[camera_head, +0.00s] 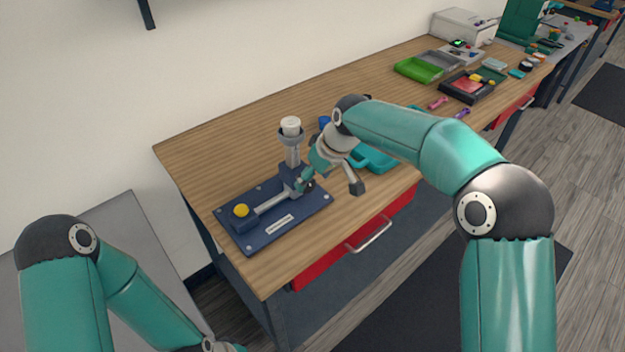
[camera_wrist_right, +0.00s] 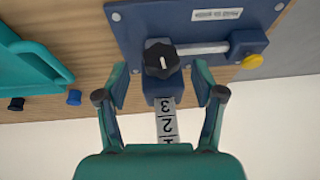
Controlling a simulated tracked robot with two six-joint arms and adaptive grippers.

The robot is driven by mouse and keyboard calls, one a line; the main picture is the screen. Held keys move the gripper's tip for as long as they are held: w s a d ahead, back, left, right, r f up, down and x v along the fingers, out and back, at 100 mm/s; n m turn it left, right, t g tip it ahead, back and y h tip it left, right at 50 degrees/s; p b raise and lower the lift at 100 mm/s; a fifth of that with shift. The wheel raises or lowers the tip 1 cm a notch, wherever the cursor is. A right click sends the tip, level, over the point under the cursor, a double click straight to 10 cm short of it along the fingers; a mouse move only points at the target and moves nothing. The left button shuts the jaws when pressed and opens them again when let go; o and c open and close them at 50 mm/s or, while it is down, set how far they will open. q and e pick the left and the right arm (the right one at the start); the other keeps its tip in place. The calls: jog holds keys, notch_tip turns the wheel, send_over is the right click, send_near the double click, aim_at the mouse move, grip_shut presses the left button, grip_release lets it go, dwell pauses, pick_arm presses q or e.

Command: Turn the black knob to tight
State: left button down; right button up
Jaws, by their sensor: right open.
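The black knob (camera_wrist_right: 160,60) sits on a dark blue fixture (camera_wrist_right: 130,20), at one end of a grey bar, and shows in the right wrist view. A light pointer mark is on its face. My right gripper (camera_wrist_right: 160,82) is open, with one finger on each side of the knob and a gap to it on both sides. In the head view my right gripper (camera_head: 308,178) is at the fixture (camera_head: 322,196) and largely hides the knob. Of my left arm only links show at lower left; its fingers are out of frame.
A post with a white cap (camera_head: 290,125) rises from the fixture; its scale (camera_wrist_right: 166,122) bears numbers. A yellow button (camera_head: 241,210) is at the fixture's other end. A teal tray (camera_head: 375,160) lies beside my right gripper.

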jog(key=shift+x, duration=1.45)
jog(key=c, duration=1.1)
jog(key=shift+d+p, duration=0.1)
jog(key=shift+p, duration=0.5)
jog(key=shift+c, duration=0.2)
jog(key=shift+g+y+p, duration=0.3)
jog(key=shift+g+y, duration=0.2)
jog(key=o, duration=1.1)
jog(key=shift+o, duration=0.2)
